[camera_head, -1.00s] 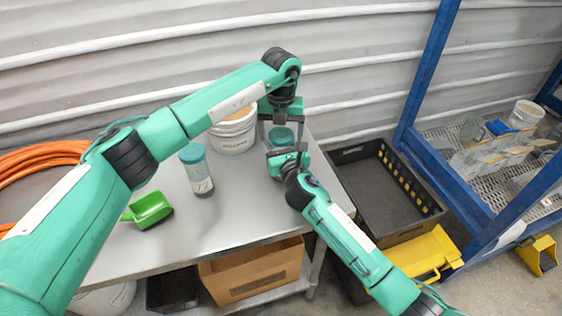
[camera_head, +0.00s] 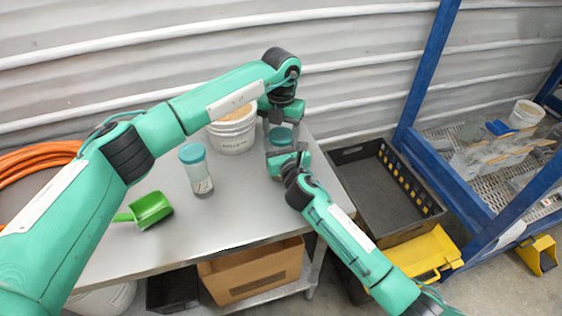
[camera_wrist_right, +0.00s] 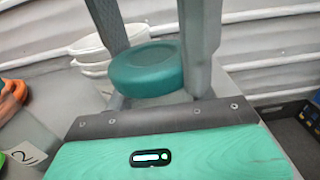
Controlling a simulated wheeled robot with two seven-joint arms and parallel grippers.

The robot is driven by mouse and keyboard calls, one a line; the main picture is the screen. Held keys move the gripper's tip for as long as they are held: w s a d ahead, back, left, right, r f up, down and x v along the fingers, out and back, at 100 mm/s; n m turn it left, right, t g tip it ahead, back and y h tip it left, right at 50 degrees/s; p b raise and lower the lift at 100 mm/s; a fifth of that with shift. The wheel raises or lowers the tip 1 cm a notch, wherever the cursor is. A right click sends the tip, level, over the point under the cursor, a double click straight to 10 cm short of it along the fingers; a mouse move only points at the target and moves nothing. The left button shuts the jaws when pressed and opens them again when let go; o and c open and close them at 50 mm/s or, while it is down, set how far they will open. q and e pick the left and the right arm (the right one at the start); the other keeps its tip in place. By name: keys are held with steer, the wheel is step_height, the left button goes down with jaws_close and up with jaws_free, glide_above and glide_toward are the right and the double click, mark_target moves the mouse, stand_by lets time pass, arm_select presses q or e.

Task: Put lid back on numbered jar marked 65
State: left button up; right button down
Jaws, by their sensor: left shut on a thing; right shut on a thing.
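A teal lid (camera_head: 280,136) sits at the top of a jar near the table's far right corner. It shows as a thick teal disc in the right wrist view (camera_wrist_right: 147,69). My left gripper (camera_head: 281,124) reaches down from above and is shut on the lid, a grey finger on either side. My right gripper (camera_head: 279,159) is shut on the jar below the lid. The jar's body and its number are mostly hidden, and I cannot tell whether the lid is seated. Another clear jar (camera_head: 202,181) with a teal lid stands upright to the left, its number looking like 12.
A white bucket (camera_head: 232,139) stands close behind and left of the grippers. A green scoop (camera_head: 150,210) lies on the grey table (camera_head: 221,219). A black crate (camera_head: 386,190) and a blue rack (camera_head: 429,75) are to the right. The table's front middle is clear.

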arm_select(q)
steer(key=o, duration=1.1)
steer(key=shift+s+d, duration=0.1)
steer(key=shift+d, duration=0.05)
steer(key=shift+r, duration=0.15)
step_height(320, 180, up, 4)
steer(key=shift+r, duration=0.2)
steer(key=shift+c, duration=0.5)
steer(key=shift+r, duration=0.15)
steer(key=shift+r+n, duration=1.55)
steer(key=shift+n, duration=0.15)
